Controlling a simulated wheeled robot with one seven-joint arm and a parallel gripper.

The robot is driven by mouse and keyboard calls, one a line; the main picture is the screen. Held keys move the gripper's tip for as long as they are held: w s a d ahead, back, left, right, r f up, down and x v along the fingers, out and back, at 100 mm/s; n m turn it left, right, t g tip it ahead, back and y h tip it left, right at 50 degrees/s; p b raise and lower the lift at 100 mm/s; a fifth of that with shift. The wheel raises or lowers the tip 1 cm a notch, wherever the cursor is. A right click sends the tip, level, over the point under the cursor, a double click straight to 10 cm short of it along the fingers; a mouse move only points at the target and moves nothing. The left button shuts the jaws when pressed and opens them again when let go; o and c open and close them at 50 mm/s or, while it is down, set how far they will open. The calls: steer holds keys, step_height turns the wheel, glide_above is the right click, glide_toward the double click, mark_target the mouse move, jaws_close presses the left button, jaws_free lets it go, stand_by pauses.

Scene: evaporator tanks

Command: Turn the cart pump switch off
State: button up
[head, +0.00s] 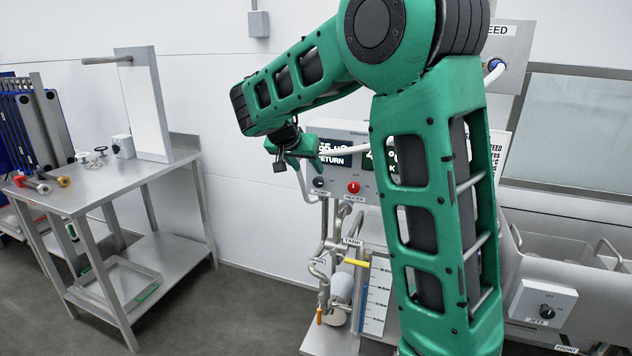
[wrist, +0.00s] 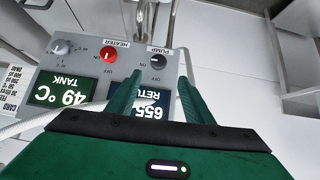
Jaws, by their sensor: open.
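The pump switch is a black rotary knob (head: 319,182) above its PUMP label on the cart's grey control box (head: 343,126). In the wrist view, which shows the panel upside down, the knob (wrist: 157,61) carries a light pointer mark; I cannot tell which setting it points to. My gripper (wrist: 159,82) is open and empty, with one green finger to each side of the knob's line. The fingertips appear just short of the knob, with no contact visible. In the head view my gripper (head: 283,164) is left of the knob.
A red HEATER knob (head: 353,187) sits close beside the pump knob, with a grey knob (wrist: 61,47) beyond it. The lit RETURN display (head: 333,155) is above the pump knob. A white hose (head: 350,148) crosses the box front. A steel table (head: 130,180) stands left.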

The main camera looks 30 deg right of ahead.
mark_target(317, 180)
steer(key=x, duration=1)
steer(key=shift+d, duration=0.1)
